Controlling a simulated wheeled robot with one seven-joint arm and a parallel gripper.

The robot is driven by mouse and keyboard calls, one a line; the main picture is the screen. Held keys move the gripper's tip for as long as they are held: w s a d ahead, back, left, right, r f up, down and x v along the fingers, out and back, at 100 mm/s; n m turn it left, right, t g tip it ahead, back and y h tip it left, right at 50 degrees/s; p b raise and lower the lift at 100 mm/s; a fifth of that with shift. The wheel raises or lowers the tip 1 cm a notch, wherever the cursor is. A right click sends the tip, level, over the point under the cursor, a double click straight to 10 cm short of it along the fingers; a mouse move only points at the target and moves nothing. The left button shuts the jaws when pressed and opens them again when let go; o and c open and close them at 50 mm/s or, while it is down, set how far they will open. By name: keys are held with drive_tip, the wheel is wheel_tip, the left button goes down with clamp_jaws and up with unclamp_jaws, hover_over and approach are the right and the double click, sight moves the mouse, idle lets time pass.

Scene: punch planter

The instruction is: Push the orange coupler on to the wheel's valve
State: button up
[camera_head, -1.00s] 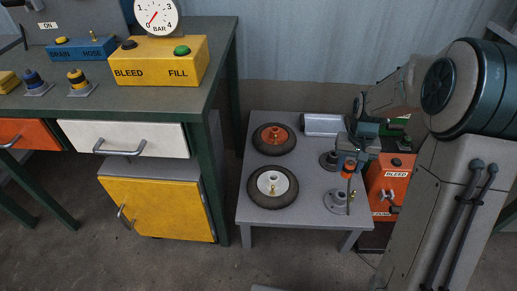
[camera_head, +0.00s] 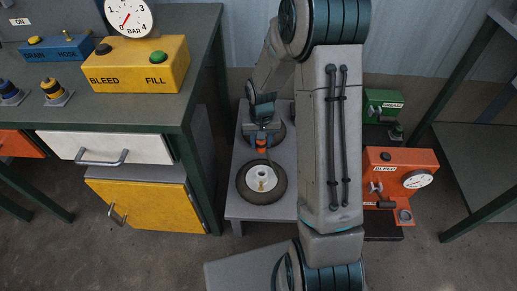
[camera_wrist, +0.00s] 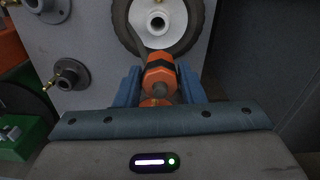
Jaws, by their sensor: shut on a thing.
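My gripper (camera_head: 263,143) is shut on the orange coupler (camera_wrist: 159,72), which has a black band and sits between the blue fingers in the wrist view. In the head view the coupler (camera_head: 263,148) is above the low grey table, just behind the white-hubbed wheel (camera_head: 246,195). The wheel lies flat, and its brass valve (camera_head: 262,184) shows near the hub. In the wrist view the wheel's tyre (camera_wrist: 196,24) is beyond the coupler; its valve is not visible there. The coupler is apart from the valve. A second wheel (camera_head: 246,141) is partly hidden behind my gripper.
The low grey table (camera_head: 237,166) carries the wheels and flanged posts, one with a brass fitting (camera_wrist: 66,78). The workbench with a yellow cabinet (camera_head: 150,205) stands at left. An orange BLEED box (camera_head: 400,170) and a green box (camera_head: 384,103) stand at right.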

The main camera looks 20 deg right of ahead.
drive_tip(key=s+a+f+m+p, duration=0.1)
drive_tip(key=s+a+m+p, duration=0.1)
drive_tip(key=s+p, duration=0.45)
drive_tip(key=b, duration=0.6)
hover_over(261, 183)
drive_tip(key=shift+m, duration=0.3)
wheel_tip(261, 183, down, 8)
drive_tip(key=shift+w+f, duration=0.1)
drive_tip(key=shift+f, duration=0.05)
drive_tip(key=shift+f+b, duration=1.35)
drive_tip(key=shift+b, duration=0.15)
drive_tip(key=o, duration=1.1)
drive_tip(key=shift+c, duration=0.2)
drive_tip(key=shift+r, duration=0.1)
wheel_tip(261, 183, up, 14)
drive_tip(key=p, duration=0.4)
drive_tip(key=shift+f, duration=0.2)
